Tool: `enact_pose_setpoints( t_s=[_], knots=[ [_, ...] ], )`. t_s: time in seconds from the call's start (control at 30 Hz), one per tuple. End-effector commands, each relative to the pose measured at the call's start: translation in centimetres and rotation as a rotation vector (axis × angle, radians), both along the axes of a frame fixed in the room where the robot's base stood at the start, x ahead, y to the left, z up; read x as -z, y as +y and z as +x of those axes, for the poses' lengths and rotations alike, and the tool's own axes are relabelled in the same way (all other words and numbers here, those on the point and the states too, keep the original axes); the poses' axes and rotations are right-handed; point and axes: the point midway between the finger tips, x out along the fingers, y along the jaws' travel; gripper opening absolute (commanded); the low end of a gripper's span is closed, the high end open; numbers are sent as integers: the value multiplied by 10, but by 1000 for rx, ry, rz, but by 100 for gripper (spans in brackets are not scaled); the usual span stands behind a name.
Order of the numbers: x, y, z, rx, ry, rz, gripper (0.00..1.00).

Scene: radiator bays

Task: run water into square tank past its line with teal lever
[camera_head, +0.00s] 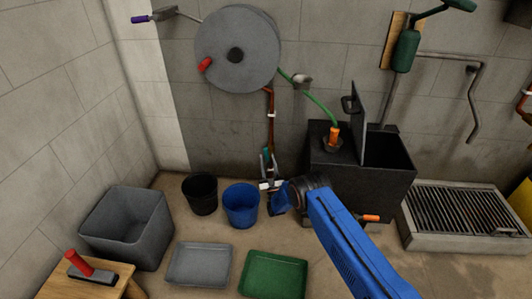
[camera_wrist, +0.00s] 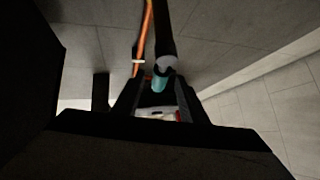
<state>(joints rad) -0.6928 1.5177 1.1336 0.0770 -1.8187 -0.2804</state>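The teal lever (camera_head: 266,154) is on the valve of a copper pipe on the back wall. It also shows in the wrist view (camera_wrist: 160,83), close ahead and between my fingertips in the picture. My gripper (camera_head: 268,166) points at the valve from the front; in the wrist view (camera_wrist: 157,100) its fingers stand apart, and I see no clear contact with the lever. The dark square tank (camera_head: 350,190) stands right of the valve, its lid (camera_head: 359,112) raised. A green hose (camera_head: 317,101) runs to an orange fitting on its top. Its line and water level cannot be seen.
A black bucket (camera_head: 200,196) and a blue bucket (camera_head: 241,208) stand left of my gripper. A grey bin (camera_head: 128,225), grey tray (camera_head: 200,264) and green tray (camera_head: 273,275) lie nearer. A grated drain (camera_head: 465,212) is right. A hose reel (camera_head: 237,30) hangs above.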

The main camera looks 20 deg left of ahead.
Motion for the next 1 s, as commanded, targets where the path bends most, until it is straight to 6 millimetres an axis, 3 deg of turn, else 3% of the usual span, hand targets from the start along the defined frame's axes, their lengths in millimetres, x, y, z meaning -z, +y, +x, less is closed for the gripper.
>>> enact_pose_setpoints(
  t_s=[0.3, 0.5, 1.0],
  knots=[
    [44, -26, -39, 0, 2, -2, 39],
    [62, -37, -55, 0, 2, -2, 39],
    [69, -43, -63, 1, 0, -1, 39]
  ],
)
